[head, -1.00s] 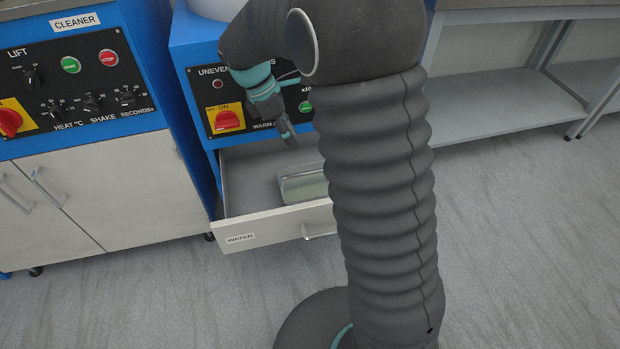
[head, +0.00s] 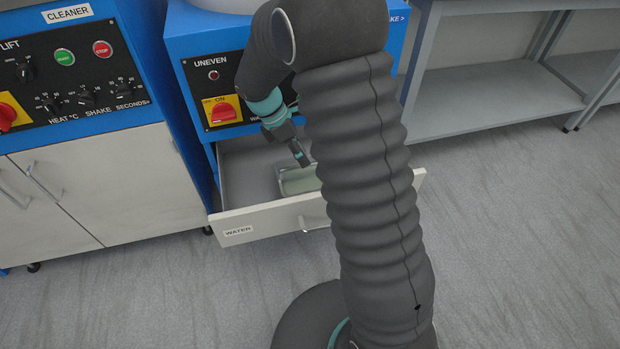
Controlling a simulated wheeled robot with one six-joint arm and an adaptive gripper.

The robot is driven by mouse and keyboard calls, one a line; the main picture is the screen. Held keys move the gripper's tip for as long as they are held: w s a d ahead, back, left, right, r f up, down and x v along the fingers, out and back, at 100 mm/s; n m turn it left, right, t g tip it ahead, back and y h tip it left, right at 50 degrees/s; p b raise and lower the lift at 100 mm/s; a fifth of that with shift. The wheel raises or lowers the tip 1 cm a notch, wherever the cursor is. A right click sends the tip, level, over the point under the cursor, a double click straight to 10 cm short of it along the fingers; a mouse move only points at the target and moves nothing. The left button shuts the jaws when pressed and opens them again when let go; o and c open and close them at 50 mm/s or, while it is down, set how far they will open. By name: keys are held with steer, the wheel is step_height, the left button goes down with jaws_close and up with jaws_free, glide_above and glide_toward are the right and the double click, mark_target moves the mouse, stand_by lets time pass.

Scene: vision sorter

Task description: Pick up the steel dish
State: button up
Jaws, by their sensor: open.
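The steel dish (head: 297,186) is a shallow rectangular metal container with a pale greenish inside. It sits in the open drawer labelled WATER (head: 270,221), and my arm hides its right part. My gripper (head: 302,161) points down into the drawer, at the dish's far edge in the picture. It is open and small in view, and I see nothing held in it. I cannot tell whether it touches the dish.
The drawer's left part (head: 245,180) is bare. The blue machine with the red switch (head: 222,112) stands right behind the drawer. The CLEANER unit (head: 80,90) is at the left. A grey shelf bench (head: 480,100) stands at the right. The floor is clear.

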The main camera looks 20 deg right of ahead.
steer(key=shift+x, duration=2.4)
steer(key=shift+w+d+r, duration=0.1)
steer(key=shift+d, duration=0.05)
jaws_close()
